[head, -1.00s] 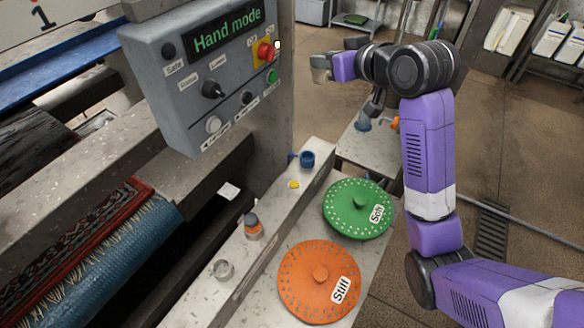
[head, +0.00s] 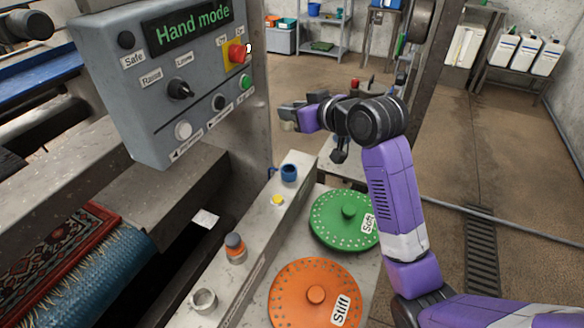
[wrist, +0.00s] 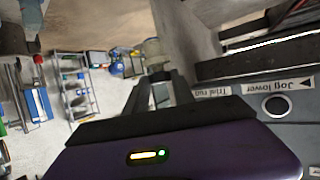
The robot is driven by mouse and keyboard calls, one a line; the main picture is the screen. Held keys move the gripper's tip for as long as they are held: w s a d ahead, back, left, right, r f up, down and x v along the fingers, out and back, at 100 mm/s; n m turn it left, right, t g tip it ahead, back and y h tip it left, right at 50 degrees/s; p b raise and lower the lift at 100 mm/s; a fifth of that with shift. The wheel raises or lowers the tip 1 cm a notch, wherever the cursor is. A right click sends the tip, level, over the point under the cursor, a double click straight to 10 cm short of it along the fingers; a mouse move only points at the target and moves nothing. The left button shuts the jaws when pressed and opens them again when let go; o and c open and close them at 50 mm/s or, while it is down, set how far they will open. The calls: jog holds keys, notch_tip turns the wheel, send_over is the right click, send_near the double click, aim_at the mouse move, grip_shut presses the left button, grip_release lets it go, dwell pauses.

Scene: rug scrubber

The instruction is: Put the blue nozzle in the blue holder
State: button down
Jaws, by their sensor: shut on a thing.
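My gripper (head: 291,113) is shut on a small pale grey-beige piece (head: 288,126) and holds it in the air, past the control box and above the level of the bench. The piece also shows between the fingertips in the wrist view (wrist: 153,48). The blue holder (head: 289,173), a small round cup, stands on the metal ledge, lower in the head view and apart from my gripper. Its inside looks dark.
An orange-banded nozzle (head: 235,247) and a pale ring holder (head: 203,301) stand along the ledge, with a yellow spot (head: 277,200). Green (head: 340,218) and orange (head: 312,297) discs lie beside it. The control box (head: 185,82) is left of my gripper.

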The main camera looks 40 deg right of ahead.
notch_tip(320, 180, down, 16)
jog(key=shift+b, duration=0.35)
jog(key=shift+f, duration=0.15)
jog(key=c, duration=1.1)
grip_release()
jog(key=shift+o, duration=0.2)
